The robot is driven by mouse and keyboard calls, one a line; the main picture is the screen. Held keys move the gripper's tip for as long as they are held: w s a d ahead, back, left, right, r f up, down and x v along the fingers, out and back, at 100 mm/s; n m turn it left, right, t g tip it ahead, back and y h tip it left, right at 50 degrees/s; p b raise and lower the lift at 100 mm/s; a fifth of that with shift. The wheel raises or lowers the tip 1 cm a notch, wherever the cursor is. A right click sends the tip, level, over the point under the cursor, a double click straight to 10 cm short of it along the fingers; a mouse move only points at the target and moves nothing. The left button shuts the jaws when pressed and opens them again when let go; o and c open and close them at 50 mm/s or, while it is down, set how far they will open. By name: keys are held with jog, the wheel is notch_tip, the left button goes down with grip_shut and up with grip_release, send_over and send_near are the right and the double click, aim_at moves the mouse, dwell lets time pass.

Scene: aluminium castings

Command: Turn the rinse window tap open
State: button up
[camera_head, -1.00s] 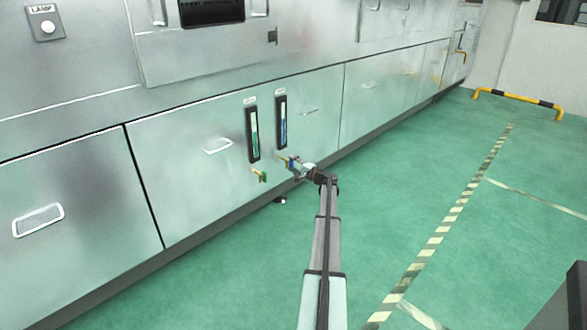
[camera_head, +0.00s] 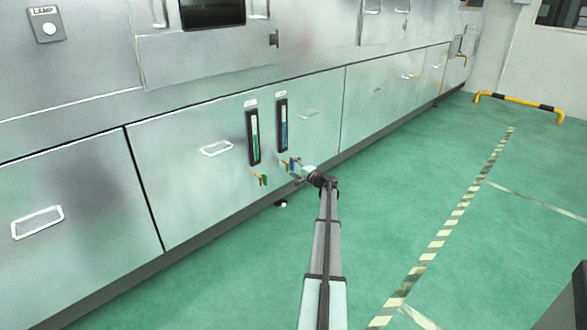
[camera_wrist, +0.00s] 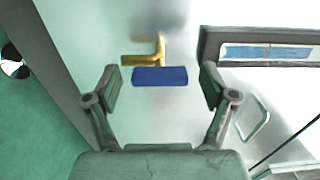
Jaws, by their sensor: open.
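Two small brass taps stick out of the lower metal panel. One has a green handle (camera_head: 264,180); the other, to its right, has a blue handle (camera_head: 291,164). My gripper (camera_head: 298,173) is open and empty beside the blue-handled tap. In the wrist view the blue handle (camera_wrist: 160,76) lies between and just beyond my gripper's spread fingers (camera_wrist: 160,86), with a gap on each side. It runs parallel to the brass tap body (camera_wrist: 143,61) and the gauge. The labels are too small to read.
A gauge with green liquid (camera_head: 254,137) and one with blue liquid (camera_head: 283,122) sit above the taps. The blue one's frame (camera_wrist: 206,45) is near my right finger in the wrist view. A panel handle (camera_head: 216,148) is further left.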

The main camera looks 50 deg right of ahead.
jog(key=s+a, duration=0.1)
jog(key=s, duration=1.1)
jog(key=shift+a, duration=0.2)
